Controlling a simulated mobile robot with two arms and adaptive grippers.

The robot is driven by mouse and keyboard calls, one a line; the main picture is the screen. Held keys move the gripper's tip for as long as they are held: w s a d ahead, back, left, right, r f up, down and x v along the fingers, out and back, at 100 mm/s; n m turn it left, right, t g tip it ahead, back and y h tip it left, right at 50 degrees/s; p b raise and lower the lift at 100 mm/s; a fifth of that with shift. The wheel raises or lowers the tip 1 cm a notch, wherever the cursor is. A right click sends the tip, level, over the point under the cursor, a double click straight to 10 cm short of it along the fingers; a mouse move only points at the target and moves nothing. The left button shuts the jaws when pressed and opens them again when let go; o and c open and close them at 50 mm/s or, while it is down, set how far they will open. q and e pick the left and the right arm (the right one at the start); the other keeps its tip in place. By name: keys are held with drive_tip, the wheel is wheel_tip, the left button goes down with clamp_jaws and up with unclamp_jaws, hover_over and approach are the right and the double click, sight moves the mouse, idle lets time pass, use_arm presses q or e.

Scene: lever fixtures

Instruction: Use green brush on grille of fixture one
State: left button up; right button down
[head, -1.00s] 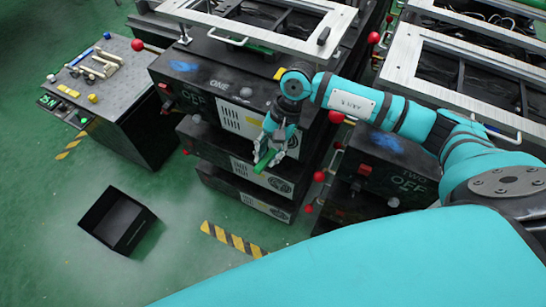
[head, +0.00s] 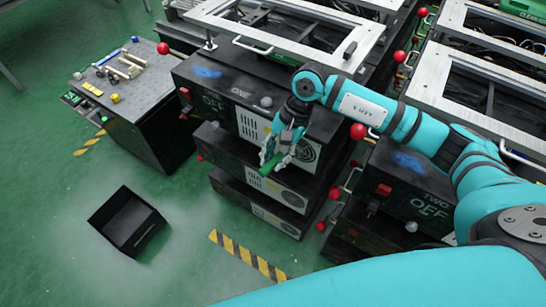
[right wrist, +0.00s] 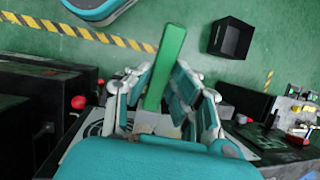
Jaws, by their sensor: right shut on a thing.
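Fixture one (head: 198,88) is a black cabinet marked ONE and OFF. Its front has a pale slotted grille (head: 250,124) and a round fan grille (head: 308,152). My right gripper (head: 273,158) is in front of this panel, shut on the green brush (head: 268,168). The brush points out between the fingers, and in the right wrist view its green body (right wrist: 168,60) stands between the finger pads (right wrist: 166,95). Its bristles are hidden, and I cannot tell whether it touches the grille. My left gripper is not in view.
Fixture two (head: 415,190), also reading OFF, stands close on the right, with red ball levers (head: 358,131) between the fixtures. A side table (head: 120,97) holds small tools on the left.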

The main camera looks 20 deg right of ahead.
drive_tip(key=shift+s+d+b, duration=0.8)
drive_tip(key=shift+s+d, duration=1.25)
drive_tip(key=shift+s, duration=0.45)
drive_tip(key=w+a+b, duration=0.1)
drive_tip(key=w, duration=0.1)
drive_tip(key=w+a+r+b, duration=0.1)
drive_tip(key=w+a, duration=0.1)
drive_tip(key=shift+r, duration=0.2)
drive_tip(key=shift+w+a+b, duration=0.55)
drive_tip(key=shift+w+a, duration=0.15)
drive_tip(key=shift+w, duration=0.05)
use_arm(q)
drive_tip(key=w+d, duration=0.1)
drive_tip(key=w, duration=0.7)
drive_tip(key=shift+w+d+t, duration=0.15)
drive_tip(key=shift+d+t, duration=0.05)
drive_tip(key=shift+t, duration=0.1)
use_arm(e)
drive_tip(key=shift+s+a, duration=0.1)
